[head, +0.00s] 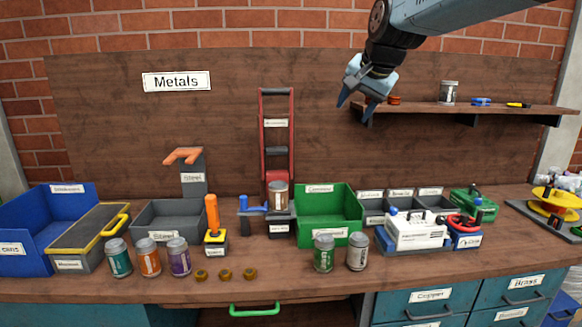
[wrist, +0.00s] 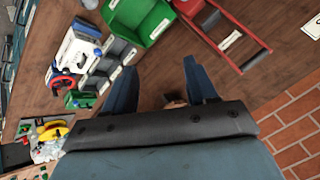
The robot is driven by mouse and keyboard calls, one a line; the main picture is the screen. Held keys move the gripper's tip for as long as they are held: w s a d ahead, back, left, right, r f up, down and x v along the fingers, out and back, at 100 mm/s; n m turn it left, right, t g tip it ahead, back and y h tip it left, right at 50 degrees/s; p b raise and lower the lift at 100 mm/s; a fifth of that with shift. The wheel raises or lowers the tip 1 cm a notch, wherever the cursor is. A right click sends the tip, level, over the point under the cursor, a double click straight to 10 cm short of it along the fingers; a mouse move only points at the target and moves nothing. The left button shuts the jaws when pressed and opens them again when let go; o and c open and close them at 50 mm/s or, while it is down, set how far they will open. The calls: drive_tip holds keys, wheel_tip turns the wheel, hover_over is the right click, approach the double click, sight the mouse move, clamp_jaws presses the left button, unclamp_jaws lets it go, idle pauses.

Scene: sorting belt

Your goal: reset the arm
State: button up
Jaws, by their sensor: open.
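My gripper (head: 357,98) is raised high in front of the wooden back panel (head: 225,130), left of the wall shelf and well above the bench. Its two blue fingers are spread apart with nothing between them. In the wrist view my gripper (wrist: 163,85) is also open and empty, seen over the panel with the bench beyond. My arm reaches in from the upper right of the head view.
The shelf (head: 480,110) beside my gripper holds a can (head: 449,92) and small items. Below are a green bin (head: 345,205), a red-framed press (head: 263,120) holding a can, a blue bin (head: 60,200) and several loose cans along the front. Air left of my gripper is free.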

drive_tip(key=s+d+f+n, duration=0.2)
drive_tip(key=s+f, duration=0.3)
drive_tip(key=s, duration=0.3)
drive_tip(key=s+d+f+n+g+h, duration=0.1)
drive_tip(key=s+d+f, duration=0.3)
drive_tip(key=s, duration=0.4)
drive_tip(key=s+d+f+n+g+h, duration=0.1)
drive_tip(key=s+d+f+n, duration=0.1)
drive_tip(key=s+f, duration=0.4)
drive_tip(key=s, duration=0.3)
drive_tip(key=shift+d+f+n, duration=0.35)
drive_tip(key=shift+d+n, duration=0.05)
drive_tip(key=shift+w, duration=0.1)
